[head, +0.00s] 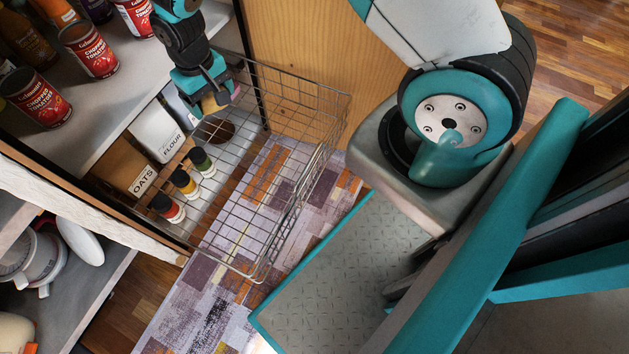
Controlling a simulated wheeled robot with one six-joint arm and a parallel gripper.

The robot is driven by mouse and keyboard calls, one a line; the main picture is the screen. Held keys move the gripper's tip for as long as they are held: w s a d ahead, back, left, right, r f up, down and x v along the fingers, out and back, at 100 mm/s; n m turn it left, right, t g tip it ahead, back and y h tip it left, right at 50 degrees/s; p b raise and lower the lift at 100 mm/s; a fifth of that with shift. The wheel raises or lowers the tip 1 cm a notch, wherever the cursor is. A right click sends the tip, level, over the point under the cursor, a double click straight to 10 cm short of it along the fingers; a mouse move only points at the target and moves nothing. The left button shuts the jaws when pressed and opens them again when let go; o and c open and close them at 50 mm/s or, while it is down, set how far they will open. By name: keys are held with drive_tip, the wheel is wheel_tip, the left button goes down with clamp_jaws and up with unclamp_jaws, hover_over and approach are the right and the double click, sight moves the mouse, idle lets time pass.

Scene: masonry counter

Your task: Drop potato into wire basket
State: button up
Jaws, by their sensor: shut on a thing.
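The wire basket (262,273) is pulled out in front of the shelves, its open top facing up, and I see no potato lying in it. My gripper (214,99) is over the far left part of the basket, pointing down. It is shut on the potato (209,104), of which only a small yellowish-tan patch shows between the fingers. The fingers and wrist hide the rest of it. I cannot tell exactly how high it is above the basket floor.
Behind the basket wires stand several spice jars (184,184), an oats box (136,172), a flour box (157,130) and a dark round thing (214,130). Tomato cans (91,51) stand on the upper shelf (125,95). A wooden panel (300,40) rises behind the basket. A patterned rug (200,300) lies below.

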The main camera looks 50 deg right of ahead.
drive_tip(key=shift+f, duration=0.2)
drive_tip(key=o, duration=0.8)
drive_tip(key=shift+o, duration=0.2)
wheel_tip(320, 180, up, 17)
drive_tip(key=p, duration=0.5)
drive_tip(key=shift+r, duration=0.2)
